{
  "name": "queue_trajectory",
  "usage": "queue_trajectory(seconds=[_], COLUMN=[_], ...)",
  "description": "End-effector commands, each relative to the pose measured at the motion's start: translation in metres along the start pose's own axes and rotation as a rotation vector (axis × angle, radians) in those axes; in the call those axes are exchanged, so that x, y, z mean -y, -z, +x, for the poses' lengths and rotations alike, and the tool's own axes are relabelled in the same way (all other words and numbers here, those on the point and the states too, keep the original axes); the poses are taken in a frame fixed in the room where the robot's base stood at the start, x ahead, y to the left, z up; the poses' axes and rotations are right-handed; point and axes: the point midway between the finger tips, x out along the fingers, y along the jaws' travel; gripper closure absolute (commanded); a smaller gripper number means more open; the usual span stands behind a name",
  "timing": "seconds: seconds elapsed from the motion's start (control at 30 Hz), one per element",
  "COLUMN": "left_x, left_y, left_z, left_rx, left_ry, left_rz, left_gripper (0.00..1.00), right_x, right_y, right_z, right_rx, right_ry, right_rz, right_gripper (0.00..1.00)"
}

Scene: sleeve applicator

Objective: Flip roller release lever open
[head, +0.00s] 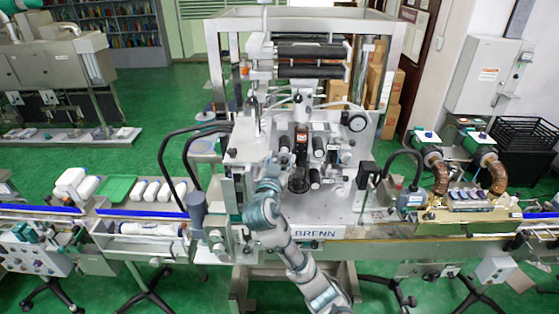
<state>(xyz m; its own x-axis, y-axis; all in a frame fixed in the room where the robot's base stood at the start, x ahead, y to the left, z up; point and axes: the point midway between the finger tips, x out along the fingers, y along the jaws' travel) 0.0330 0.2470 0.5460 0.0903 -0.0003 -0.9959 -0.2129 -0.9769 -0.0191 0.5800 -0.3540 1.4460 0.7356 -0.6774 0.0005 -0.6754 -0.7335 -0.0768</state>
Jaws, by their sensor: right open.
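The sleeve applicator (345,196) stands in the middle of the head view, a pale metal machine marked BRENN. Small dark rollers (318,145) sit on its upright front face. I cannot make out the roller release lever or its position among these small parts. My right arm comes up from the bottom centre and bends at a teal joint. My right gripper (284,168) is at the machine's front face, just left of the small rollers. It is open and small in view; I cannot tell whether it touches anything. My left gripper is not in view.
Two large black rollers (312,49) sit on the frame above. Curved black rails (172,160) stand left of the machine. A conveyor (150,213) with white bottles (150,191) runs along the left. A machine with copper hoses (440,178) stands right. Green floor lies in front.

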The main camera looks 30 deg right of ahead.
Motion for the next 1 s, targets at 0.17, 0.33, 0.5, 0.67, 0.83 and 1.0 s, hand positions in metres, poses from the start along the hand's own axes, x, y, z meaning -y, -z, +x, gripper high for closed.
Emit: queue_trajectory(seconds=[0.17, 0.33, 0.5, 0.67, 0.83, 1.0], left_x=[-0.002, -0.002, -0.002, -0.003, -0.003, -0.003], left_y=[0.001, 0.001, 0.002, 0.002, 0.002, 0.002], left_z=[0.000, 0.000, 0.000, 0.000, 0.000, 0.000], left_rx=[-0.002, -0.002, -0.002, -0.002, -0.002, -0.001], left_ry=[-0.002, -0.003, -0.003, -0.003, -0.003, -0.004], left_rz=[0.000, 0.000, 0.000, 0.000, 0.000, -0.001], left_gripper=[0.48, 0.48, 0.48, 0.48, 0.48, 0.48], right_x=[0.002, 0.002, 0.003, 0.003, 0.002, 0.002], right_y=[-0.001, -0.001, -0.002, -0.002, -0.002, -0.002], right_z=[-0.031, -0.071, -0.101, -0.115, -0.117, -0.116], right_rx=[0.001, 0.002, 0.002, 0.002, 0.002, 0.002], right_ry=[0.006, 0.005, 0.005, 0.002, 0.001, 0.001], right_rz=[0.004, 0.004, 0.001, -0.002, -0.002, -0.001], right_gripper=[0.46, 0.46, 0.46, 0.46, 0.46, 0.45])
